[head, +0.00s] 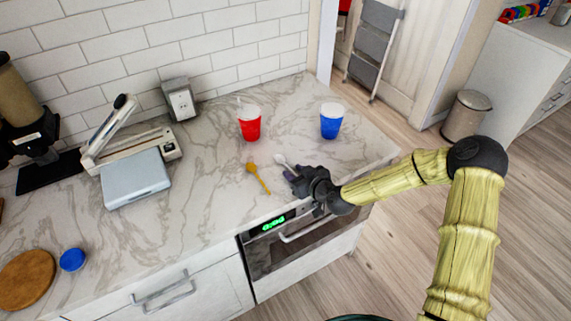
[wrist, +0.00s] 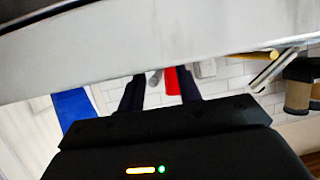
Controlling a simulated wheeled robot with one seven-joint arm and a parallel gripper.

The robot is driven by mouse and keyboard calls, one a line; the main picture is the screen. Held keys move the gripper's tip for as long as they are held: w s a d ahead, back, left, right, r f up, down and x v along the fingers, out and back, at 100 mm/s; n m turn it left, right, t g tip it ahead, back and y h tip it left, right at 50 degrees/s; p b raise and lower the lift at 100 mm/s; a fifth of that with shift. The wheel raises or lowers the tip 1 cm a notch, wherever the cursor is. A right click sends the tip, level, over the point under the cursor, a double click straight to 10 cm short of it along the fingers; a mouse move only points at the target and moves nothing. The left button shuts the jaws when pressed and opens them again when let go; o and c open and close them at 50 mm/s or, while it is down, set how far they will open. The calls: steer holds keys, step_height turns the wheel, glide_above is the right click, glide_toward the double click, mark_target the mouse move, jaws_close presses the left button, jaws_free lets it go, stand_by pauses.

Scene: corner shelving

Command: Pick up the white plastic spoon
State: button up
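The white plastic spoon (head: 281,160) lies on the marble counter near its front edge, bowl toward the back. Its handle runs toward my gripper (head: 294,180), which partly hides its near end. In the wrist view my gripper (wrist: 160,92) has its two dark fingers apart, so it is open. A small greyish shape (wrist: 154,78), likely the spoon's bowl, shows between the fingers. I cannot tell whether the fingers touch the spoon.
A yellow spoon (head: 258,176) lies just left of the white one. A red cup (head: 249,124) and a blue cup (head: 331,121) stand behind. A scale-like grey device (head: 135,178) stands further left. An oven (head: 300,242) sits below the counter edge.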

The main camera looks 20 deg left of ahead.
mark_target(296, 174)
stand_by(0.3)
jaws_close()
steer(key=shift+r, duration=0.15)
step_height(296, 174, up, 10)
steer(key=b, duration=0.1)
stand_by(0.5)
stand_by(0.5)
